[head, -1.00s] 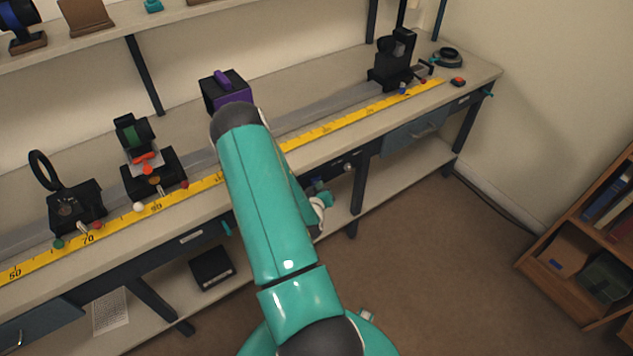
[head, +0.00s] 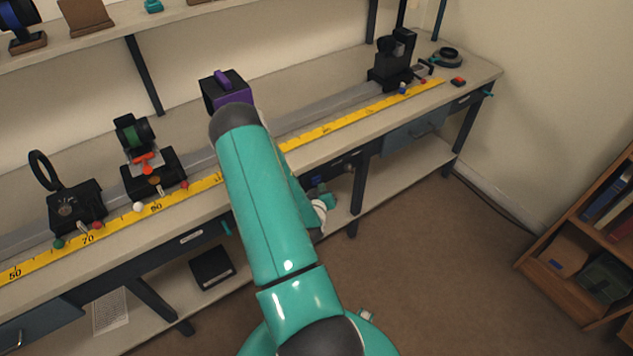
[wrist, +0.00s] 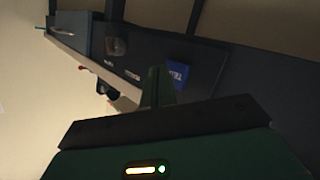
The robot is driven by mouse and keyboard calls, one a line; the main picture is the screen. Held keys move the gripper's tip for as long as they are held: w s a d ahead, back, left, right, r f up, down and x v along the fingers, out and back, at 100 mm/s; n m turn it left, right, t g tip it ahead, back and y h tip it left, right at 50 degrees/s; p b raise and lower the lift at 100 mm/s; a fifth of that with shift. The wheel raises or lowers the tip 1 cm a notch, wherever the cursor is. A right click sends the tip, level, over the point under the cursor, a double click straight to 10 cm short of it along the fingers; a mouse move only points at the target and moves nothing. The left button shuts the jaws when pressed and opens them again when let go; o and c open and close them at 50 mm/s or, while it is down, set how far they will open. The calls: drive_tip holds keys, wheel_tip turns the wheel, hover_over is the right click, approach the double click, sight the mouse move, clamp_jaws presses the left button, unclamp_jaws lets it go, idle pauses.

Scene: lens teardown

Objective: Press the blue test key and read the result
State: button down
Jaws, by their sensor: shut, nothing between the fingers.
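The blue test key (wrist: 179,74) shows in the wrist view, on a dark panel (wrist: 207,66). Its white lettering is partly cut off by my gripper, and only the start, "TE", reads. My gripper (wrist: 158,76) is shut and empty, with its fingertips just left of the key in the picture. I cannot tell whether they touch it. A round dial or window (wrist: 117,47) sits further along the panel, too dark to read.
The long bench (head: 330,95) carries a rail with a yellow scale (head: 335,127). Black optical mounts (head: 153,172) stand at the left, a purple-and-black box (head: 227,88) behind my arm. A wooden bookcase (head: 555,245) stands at the right. The floor between is clear.

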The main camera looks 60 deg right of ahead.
drive_tip(key=shift+s, duration=0.15)
drive_tip(key=s+a, duration=0.1)
drive_tip(key=s, duration=0.1)
drive_tip(key=s+a, duration=0.1)
drive_tip(key=s, duration=0.1)
drive_tip(key=shift+s+a, duration=0.15)
drive_tip(key=shift+a, duration=0.05)
idle(0.3)
idle(0.9)
